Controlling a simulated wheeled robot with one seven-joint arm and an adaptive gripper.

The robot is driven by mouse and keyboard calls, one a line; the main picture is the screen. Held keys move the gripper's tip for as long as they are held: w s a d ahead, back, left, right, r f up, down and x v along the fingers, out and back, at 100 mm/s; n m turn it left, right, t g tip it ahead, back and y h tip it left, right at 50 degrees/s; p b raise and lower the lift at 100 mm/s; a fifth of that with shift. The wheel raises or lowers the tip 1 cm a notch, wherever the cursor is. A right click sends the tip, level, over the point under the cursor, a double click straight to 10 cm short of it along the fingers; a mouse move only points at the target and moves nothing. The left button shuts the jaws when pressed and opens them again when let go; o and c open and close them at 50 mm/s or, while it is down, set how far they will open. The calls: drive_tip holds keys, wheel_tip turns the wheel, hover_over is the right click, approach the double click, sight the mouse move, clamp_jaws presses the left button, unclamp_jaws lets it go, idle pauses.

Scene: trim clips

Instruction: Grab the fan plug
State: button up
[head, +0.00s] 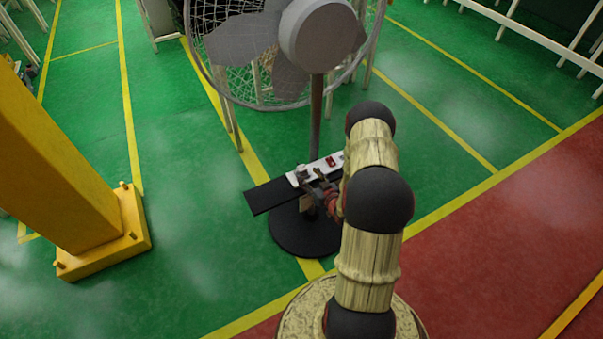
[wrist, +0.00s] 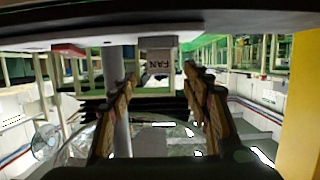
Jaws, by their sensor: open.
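The fan plug (wrist: 158,62) is a grey block marked "FAN" in the wrist view, attached to a white power strip (wrist: 90,42) along the top of the picture. My gripper (wrist: 161,82) has its two fingers apart, one on each side of the plug's line, with the tips close to it. I cannot tell whether they touch it. In the head view the power strip (head: 325,166) lies on a black shelf (head: 263,196), and my gripper (head: 318,194) is at its near side. The plug is hard to make out there.
A large standing fan (head: 318,35) rises behind the strip; its pole (head: 316,115) and round black base (head: 300,238) are close to my gripper. A yellow post (head: 50,150) stands at the left. Green floor between them is clear.

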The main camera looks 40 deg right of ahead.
sight(304, 171)
drive_tip(key=b+x, duration=0.1)
drive_tip(key=x, duration=0.3)
drive_tip(key=shift+w+d+b, duration=0.15)
drive_tip(key=shift+w+b, duration=0.15)
drive_tip(key=shift+b, duration=0.05)
drive_tip(key=shift+c, duration=0.6)
clamp_jaws()
